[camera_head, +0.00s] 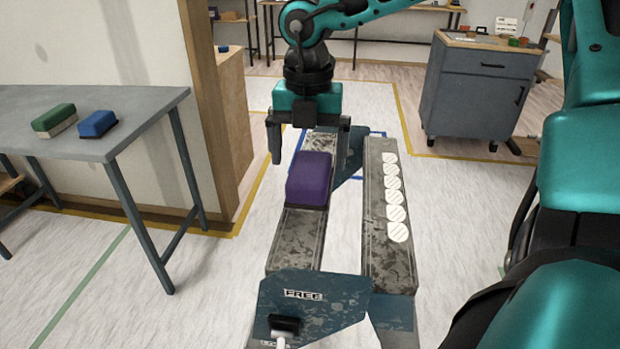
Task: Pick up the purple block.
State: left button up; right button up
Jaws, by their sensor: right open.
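The purple block (309,180) lies on the left beam of a low grey, scuffed stand (297,238). My right gripper (308,160) points down at the block's far end, with its jaws apart. One finger shows to the left of the block and the other to its right, with nothing held between them. I cannot tell how far the fingertips are above or behind the block. The right finger's lower end is hard to make out against the dark stand part. My left gripper is not in view.
The stand's right beam (376,250) carries a row of several pale striped discs (393,190). A grey table (150,100) at left holds a green block (54,119) and a blue block (97,124). A grey cabinet (475,90) stands at back right. Open floor surrounds the stand.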

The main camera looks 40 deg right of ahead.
aim_at(310, 166)
jog(key=f, duration=0.3)
jog(key=shift+s+f, duration=0.2)
jog(key=shift+f, duration=0.05)
jog(key=c, duration=1.1)
jog(key=shift+r, duration=0.15)
